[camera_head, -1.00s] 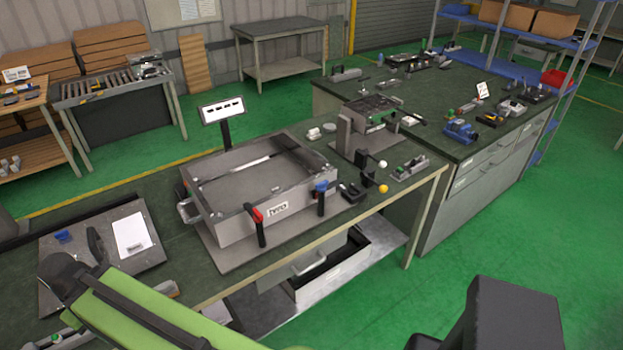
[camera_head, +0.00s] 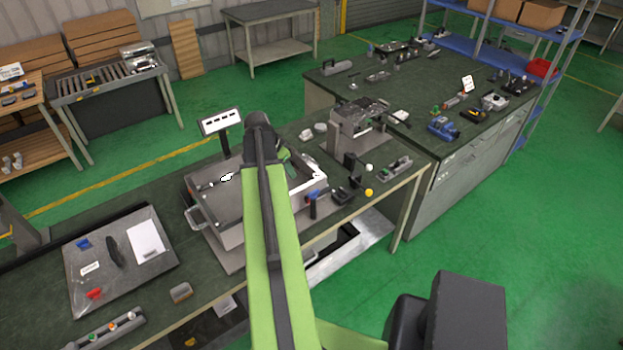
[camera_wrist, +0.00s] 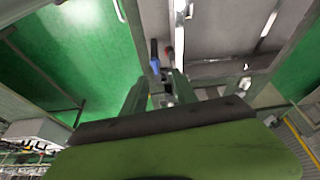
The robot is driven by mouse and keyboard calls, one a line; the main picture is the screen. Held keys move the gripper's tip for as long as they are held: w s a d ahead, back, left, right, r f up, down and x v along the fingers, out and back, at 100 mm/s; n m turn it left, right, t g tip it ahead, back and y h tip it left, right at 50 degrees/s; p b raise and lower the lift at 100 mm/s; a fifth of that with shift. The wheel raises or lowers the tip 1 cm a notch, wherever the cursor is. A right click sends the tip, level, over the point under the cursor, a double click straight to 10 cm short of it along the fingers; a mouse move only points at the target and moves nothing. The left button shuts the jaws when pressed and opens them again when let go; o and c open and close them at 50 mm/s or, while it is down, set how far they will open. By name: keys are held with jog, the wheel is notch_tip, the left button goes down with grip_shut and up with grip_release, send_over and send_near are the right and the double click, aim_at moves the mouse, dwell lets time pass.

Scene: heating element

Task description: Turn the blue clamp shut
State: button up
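The blue clamp (camera_head: 311,194) is on the front wall of the grey open metal box (camera_head: 231,235), near its right corner. Its blue part sits at the top of a dark upright bar. In the wrist view the blue clamp (camera_wrist: 155,64) is just beyond my fingertips, near the left finger. My gripper (camera_wrist: 157,86) is open, with a gap between its fingers, and I see no contact with the clamp. The red clamp (camera_wrist: 169,55) shows beside the blue one in the wrist view. In the head view my arm hides the red clamp, and my fingertips are not clear.
A small display (camera_head: 221,121) stands behind the box. A grey fixture (camera_head: 357,125) and small parts with white and yellow knobs stand to its right. A panel (camera_head: 150,275) with blue and red pieces lies left.

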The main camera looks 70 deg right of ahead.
jog(key=s+d+r+m, duration=0.1)
jog(key=s+d, duration=0.1)
jog(key=s, duration=0.1)
jog(key=b, duration=1.6)
send_near(312, 192)
jog(key=x, duration=0.8)
jog(key=shift+w, duration=0.1)
jog(key=shift+s+d+f, duration=0.2)
jog(key=shift+f, duration=0.2)
jog(key=shift+r, duration=0.1)
grip_shut()
